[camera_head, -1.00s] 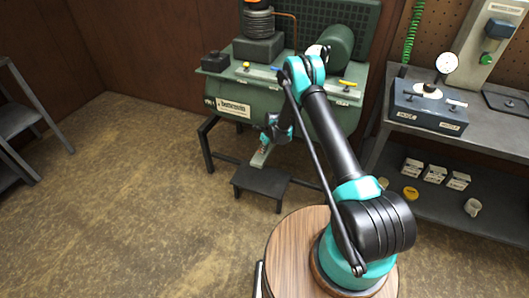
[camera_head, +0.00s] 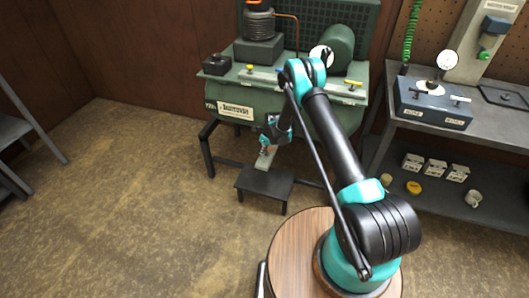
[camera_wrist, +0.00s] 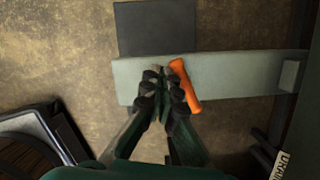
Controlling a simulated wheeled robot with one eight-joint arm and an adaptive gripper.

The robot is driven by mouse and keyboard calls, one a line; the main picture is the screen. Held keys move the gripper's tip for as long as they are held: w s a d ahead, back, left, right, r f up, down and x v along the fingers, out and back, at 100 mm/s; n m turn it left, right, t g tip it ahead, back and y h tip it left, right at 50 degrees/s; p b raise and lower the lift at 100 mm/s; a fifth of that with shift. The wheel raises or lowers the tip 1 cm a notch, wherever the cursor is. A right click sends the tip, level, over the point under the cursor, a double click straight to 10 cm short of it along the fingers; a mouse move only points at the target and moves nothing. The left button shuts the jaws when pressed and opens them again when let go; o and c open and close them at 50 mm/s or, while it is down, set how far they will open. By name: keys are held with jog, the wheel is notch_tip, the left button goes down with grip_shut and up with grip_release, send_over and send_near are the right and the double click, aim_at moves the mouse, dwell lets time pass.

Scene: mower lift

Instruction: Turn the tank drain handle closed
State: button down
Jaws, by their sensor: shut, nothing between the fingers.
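The drain handle (camera_wrist: 186,84) is an orange lever in the wrist view, slanting over a pale grey-green bar (camera_wrist: 245,75). My gripper (camera_wrist: 160,72) is shut and empty. Its fingertips lie just left of the handle in the picture; whether they touch it I cannot tell. In the head view the green tank (camera_head: 290,115) stands at the back. My gripper (camera_head: 264,148) is low in front of it, above a dark step (camera_head: 264,186). I cannot make out the handle there.
The dark step also shows under the bar in the wrist view (camera_wrist: 155,25). A workbench (camera_head: 400,125) with a gauge block and a lower shelf of small items stands at the right. A shelf (camera_head: 14,130) is at the left edge. The floor at left is clear.

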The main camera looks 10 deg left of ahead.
jog(key=shift+w+a, duration=0.3)
jog(key=shift+a, duration=0.05)
jog(key=shift+w+a+m, duration=0.1)
jog(key=shift+a+m, duration=0.05)
jog(key=shift+m, duration=0.45)
dwell(0.4)
